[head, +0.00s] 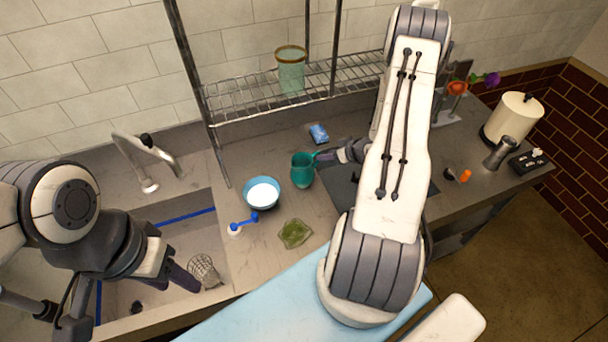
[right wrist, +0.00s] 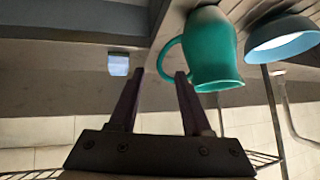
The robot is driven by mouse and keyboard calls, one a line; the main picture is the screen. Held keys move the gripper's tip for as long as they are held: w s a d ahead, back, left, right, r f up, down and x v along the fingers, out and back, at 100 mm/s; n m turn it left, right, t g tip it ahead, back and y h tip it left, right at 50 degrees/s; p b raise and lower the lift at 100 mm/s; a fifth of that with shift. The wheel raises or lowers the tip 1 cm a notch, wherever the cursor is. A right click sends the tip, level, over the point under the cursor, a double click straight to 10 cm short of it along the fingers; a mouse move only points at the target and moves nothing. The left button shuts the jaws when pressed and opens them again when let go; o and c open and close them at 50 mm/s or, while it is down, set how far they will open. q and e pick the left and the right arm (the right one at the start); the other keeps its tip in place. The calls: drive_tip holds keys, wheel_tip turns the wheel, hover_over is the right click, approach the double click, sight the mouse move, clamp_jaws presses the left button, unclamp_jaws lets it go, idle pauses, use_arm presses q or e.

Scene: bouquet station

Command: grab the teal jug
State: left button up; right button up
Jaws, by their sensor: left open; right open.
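The teal jug (head: 302,170) stands on the counter, right of the blue bowl. In the right wrist view the jug (right wrist: 213,55) appears upside down, with its loop handle toward my fingers. My right gripper (head: 325,157) is open beside the jug's handle side. In its wrist view the handle loop shows between and just beyond the open fingertips (right wrist: 160,74); whether they touch it I cannot tell. My left gripper (head: 188,281) is open and empty over the sink, close to a mesh cup; its fingers are only partly visible.
A blue-and-white item (head: 243,224) and a green dish (head: 295,233) lie in front. A wire rack (head: 270,100) stands behind. The mesh cup (head: 204,269) is in the sink.

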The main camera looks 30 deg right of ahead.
drive_tip(key=b+x, duration=0.1)
drive_tip(key=x, duration=0.2)
drive_tip(key=shift+w+f+b, duration=0.2)
drive_tip(key=shift+f+b, duration=0.15)
drive_tip(key=shift+b, duration=0.05)
clamp_jaws()
drive_tip(key=shift+r, duration=0.1)
idle(0.9)
